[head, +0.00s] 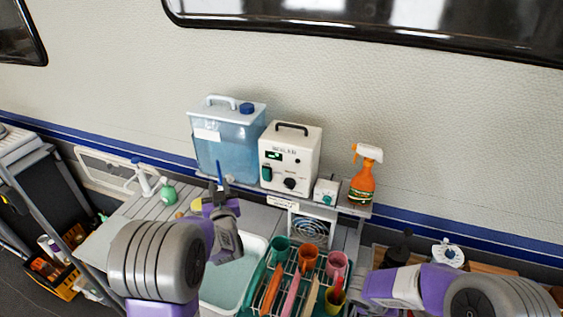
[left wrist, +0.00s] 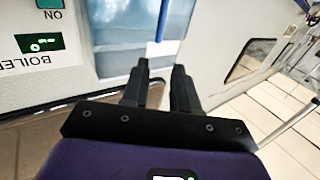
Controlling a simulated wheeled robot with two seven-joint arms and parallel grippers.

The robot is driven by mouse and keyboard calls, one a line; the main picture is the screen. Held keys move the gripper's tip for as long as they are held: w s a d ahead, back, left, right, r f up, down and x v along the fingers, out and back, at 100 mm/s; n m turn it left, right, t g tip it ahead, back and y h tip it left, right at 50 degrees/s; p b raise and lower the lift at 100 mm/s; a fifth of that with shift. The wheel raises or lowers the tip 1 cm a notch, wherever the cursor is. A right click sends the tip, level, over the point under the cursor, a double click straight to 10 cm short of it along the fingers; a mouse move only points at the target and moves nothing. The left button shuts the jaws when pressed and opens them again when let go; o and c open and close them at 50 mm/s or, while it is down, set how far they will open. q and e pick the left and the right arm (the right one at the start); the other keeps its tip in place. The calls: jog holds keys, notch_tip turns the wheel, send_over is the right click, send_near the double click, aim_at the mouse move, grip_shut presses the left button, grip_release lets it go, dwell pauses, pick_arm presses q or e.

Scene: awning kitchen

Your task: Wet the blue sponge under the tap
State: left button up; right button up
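I cannot make out the blue sponge in either view. A blue upright lever or rod (head: 219,172), which looks like the tap's, stands at the front of the water tank (head: 225,150); it also shows at the top of the left wrist view (left wrist: 162,20). My left gripper (head: 220,198) is just in front of the tank, above the back of the white basin (head: 225,288). In the left wrist view its fingers (left wrist: 160,75) are apart with nothing between them, below the rod in the picture. My right arm is at the lower right; its fingers do not show.
A white boiler box (head: 290,155) stands right of the tank, then a small control box (head: 326,190) and an orange spray bottle (head: 363,178). A green rack (head: 262,288) with cups and utensils is right of the basin. Left counter (head: 125,220) is mostly clear.

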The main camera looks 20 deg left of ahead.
aim_at(218, 164)
pick_arm(q)
jog(key=x, duration=0.4)
jog(key=p+x, duration=0.1)
jog(key=x, duration=0.7)
jog(key=shift+w+f, duration=0.3)
pick_arm(e)
jog(key=shift+w+r, duration=0.25)
jog(key=shift+r, duration=0.3)
pick_arm(q)
grip_shut()
